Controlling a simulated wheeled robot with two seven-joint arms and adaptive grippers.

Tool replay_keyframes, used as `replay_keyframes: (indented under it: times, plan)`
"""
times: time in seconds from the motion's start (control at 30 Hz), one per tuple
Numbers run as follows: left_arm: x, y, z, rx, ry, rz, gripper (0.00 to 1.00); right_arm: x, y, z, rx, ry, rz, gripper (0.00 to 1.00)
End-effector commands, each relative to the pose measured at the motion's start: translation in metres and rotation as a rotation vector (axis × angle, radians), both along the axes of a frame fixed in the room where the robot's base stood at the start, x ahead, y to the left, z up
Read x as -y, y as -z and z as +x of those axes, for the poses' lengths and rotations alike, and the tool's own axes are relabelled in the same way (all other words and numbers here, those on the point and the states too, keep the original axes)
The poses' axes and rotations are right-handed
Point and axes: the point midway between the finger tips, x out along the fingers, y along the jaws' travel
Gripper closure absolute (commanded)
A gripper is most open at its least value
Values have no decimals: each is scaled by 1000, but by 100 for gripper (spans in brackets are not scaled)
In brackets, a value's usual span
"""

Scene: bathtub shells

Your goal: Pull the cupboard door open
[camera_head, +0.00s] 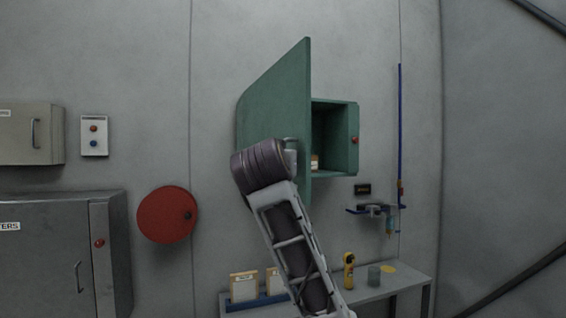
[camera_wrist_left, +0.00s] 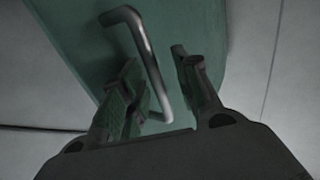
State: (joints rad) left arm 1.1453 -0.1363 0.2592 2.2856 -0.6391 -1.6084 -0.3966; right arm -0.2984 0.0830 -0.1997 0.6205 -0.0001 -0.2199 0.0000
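The green cupboard (camera_head: 340,120) hangs on the wall, and its door (camera_head: 280,95) stands well open, swung out toward me with its outer face turned left. The dark inside shows to the right of the door. A grey metal bar handle (camera_wrist_left: 148,55) is on the door's outer face; its top bend also shows in the head view (camera_head: 291,141). My left gripper (camera_wrist_left: 158,90) is at the handle, with one finger on each side of the bar. The fingers are apart, with a visible gap at the right finger. In the head view my wrist hides the fingers. My right gripper is out of view.
A small pale item (camera_head: 315,162) sits inside the cupboard. A red disc (camera_head: 167,214) and grey cabinets (camera_head: 50,255) are at left.

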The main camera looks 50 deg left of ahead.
Motion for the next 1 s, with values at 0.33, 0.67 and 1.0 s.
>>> replay_keyframes:
  times: [0.33,0.67,1.0]
  plan:
    - [7,0,-9,-1,-1,1,68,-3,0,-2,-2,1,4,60]
    - [33,0,-44,2,0,2,68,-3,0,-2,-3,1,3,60]
    - [63,0,-81,2,1,0,68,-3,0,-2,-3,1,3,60]
